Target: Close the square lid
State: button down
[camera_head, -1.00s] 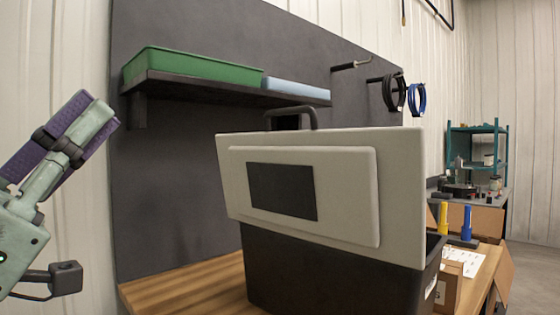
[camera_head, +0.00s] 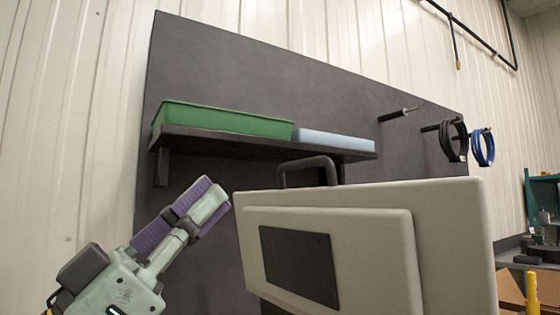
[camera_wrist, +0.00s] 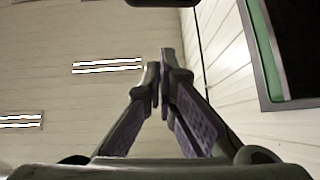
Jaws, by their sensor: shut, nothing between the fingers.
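The square lid (camera_head: 365,250) is a light grey panel with a raised face and a dark rectangle on it. It stands open and upright, facing me, in the head view. A dark handle (camera_head: 308,165) shows above its top edge. The container below the lid is out of view. My gripper (camera_head: 216,190) is at the left of the lid, close to its left edge in the picture and pointing up and right. I cannot tell the gap in depth. In the wrist view, its purple-padded fingers (camera_wrist: 165,75) come together with nothing between them. The lid is not recognisable there.
A dark panel (camera_head: 400,150) rises behind the lid. Its shelf (camera_head: 250,144) holds a green tray (camera_head: 225,118) and a light blue box (camera_head: 325,140). Black (camera_head: 455,142) and blue (camera_head: 483,148) coils hang at the right. A yellow object (camera_head: 532,290) stands at lower right.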

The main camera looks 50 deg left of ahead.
jog(key=w+r+p, duration=0.2)
jog(key=w+r, duration=0.2)
jog(key=w, duration=0.5)
jog(key=shift+r+p, duration=0.4)
